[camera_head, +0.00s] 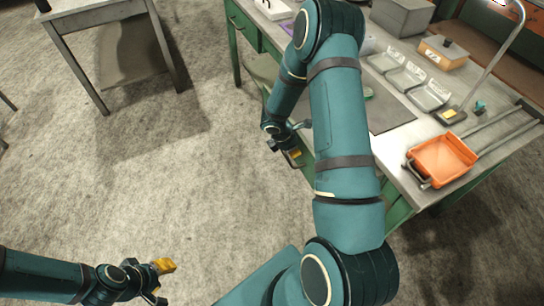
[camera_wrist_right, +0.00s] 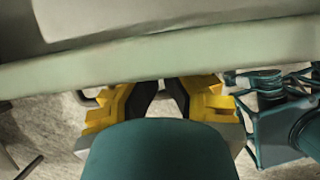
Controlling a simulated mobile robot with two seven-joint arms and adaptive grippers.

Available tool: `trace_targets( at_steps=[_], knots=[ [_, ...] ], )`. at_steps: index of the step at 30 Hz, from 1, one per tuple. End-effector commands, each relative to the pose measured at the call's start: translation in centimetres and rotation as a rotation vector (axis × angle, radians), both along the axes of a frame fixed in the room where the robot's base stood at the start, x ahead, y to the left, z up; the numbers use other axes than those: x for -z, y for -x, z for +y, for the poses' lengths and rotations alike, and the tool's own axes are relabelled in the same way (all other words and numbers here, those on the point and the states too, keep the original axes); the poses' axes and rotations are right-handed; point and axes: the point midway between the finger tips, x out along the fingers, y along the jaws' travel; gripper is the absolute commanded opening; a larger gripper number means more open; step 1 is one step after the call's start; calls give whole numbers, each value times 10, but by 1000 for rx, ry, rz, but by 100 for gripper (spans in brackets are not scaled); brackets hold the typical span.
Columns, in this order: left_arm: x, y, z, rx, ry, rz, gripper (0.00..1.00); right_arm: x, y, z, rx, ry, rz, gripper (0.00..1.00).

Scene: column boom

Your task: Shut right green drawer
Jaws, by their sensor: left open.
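The right green drawer is mostly hidden behind my right arm in the head view. A pale green rim (camera_head: 262,68) at the bench front, left of that arm, looks like part of it, pulled out. In the right wrist view a pale green edge (camera_wrist_right: 160,57) crosses the picture just beyond the fingers, with a dark handle end (camera_wrist_right: 86,98) below it at left. My right gripper (camera_wrist_right: 162,90) has its yellow fingers apart with a gap between them, close to that edge; contact cannot be told. It shows small in the head view (camera_head: 294,154). My left gripper (camera_head: 163,281) is open and empty above the floor.
Another green drawer (camera_head: 241,22) with a handle sits shut at the bench's left. The bench top holds grey trays (camera_head: 405,75), an orange tray (camera_head: 443,160) and a wooden box (camera_head: 443,52). A separate table (camera_head: 90,14) stands at upper left. The floor between is clear.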

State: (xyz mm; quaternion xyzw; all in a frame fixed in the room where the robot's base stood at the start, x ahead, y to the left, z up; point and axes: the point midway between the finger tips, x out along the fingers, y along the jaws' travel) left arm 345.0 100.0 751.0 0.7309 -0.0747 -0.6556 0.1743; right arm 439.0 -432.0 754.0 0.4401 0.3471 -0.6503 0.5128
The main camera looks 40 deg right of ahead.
Motion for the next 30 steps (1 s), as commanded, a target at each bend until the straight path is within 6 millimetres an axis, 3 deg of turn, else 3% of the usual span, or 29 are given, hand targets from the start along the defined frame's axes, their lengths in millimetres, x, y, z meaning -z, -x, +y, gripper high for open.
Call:
trace_targets(
  at_steps=[1,6,15,22,30],
  knots=[
    [-2,0,0,0,0,1,41,-1,5,-17,8,5,1,0],
    [-9,1,0,0,0,3,41,-2,16,-61,9,5,2,0],
    [-24,-2,1,-6,-1,-5,41,-2,30,-123,5,3,1,0],
    [-30,-5,1,-11,-3,-11,41,-1,36,-147,2,2,1,0],
    [-32,-6,1,-12,-3,-12,41,0,37,-154,1,1,1,0]
  ],
)
